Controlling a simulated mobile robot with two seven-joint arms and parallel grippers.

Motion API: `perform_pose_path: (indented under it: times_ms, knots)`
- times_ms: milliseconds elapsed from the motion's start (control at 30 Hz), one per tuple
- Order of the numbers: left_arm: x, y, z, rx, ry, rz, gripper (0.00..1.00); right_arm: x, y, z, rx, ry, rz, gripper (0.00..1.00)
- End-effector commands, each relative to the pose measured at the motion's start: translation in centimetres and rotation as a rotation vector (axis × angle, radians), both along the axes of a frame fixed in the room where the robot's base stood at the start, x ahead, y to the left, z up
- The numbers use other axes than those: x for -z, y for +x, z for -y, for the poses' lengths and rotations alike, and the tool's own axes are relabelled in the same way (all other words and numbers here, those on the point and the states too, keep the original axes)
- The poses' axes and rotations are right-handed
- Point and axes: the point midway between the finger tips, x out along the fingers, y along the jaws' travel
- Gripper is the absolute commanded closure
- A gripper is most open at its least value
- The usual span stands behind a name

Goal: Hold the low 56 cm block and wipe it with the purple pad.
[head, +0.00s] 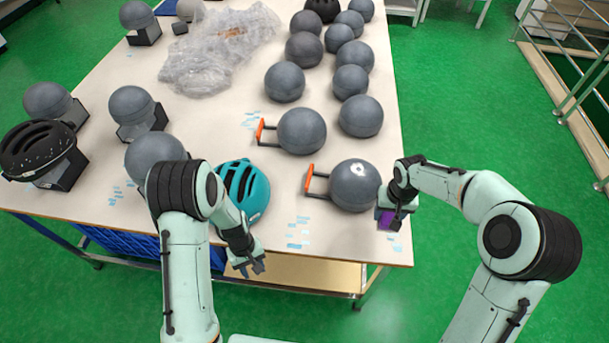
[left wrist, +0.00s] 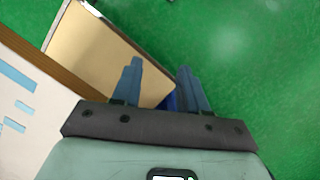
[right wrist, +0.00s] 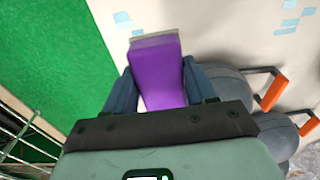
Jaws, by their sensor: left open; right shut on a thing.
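Two grey rounded blocks with orange handles stand near the table's right side. The nearer block (head: 352,188) has a pale patch on top; the farther block (head: 302,131) is behind it. I cannot read a size on either. My right gripper (head: 394,212) is shut on the purple pad (head: 386,220), just right of the nearer block; the pad shows clearly in the right wrist view (right wrist: 160,80). I cannot tell whether the pad touches the block. My left gripper (head: 251,266) is open and empty beyond the table's front edge, with nothing between its fingers in the left wrist view (left wrist: 160,72).
A teal helmet (head: 243,190) sits left of the nearer block. Several other grey balls (head: 361,116) crowd behind. A black helmet (head: 38,148) is at far left, and clear plastic wrap (head: 215,55) lies at the back. The table's front right corner (head: 385,252) is bare.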

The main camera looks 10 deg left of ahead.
Motion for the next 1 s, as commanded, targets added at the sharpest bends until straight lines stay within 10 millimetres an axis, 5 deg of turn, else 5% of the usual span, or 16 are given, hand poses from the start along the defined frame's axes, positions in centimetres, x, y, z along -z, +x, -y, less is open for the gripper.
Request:
perform_pose_path:
  times_ms: [167, 367, 600, 800, 1000]
  knots:
    - [-5.4, 3.2, 0.2, -0.084, -0.002, -0.028, 0.57, 0.3, -0.2, 0.0, 0.000, 0.000, -0.003, 0.69]
    - [-7.5, 10.8, 2.9, 0.169, 0.061, 0.190, 0.57, 0.2, -0.1, 0.0, 0.000, 0.000, -0.002, 0.69]
    - [-12.3, 19.3, 8.3, 0.453, 0.127, 0.466, 0.57, 0.2, -0.1, 0.0, 0.000, 0.000, -0.002, 0.69]
    - [-15.3, 22.7, 11.7, 0.585, 0.157, 0.600, 0.57, 0.2, -0.1, 0.0, 0.000, 0.000, -0.002, 0.69]
    - [-15.3, 23.7, 12.6, 0.616, 0.164, 0.630, 0.57, 0.2, -0.1, 0.0, 0.000, 0.000, -0.002, 0.69]
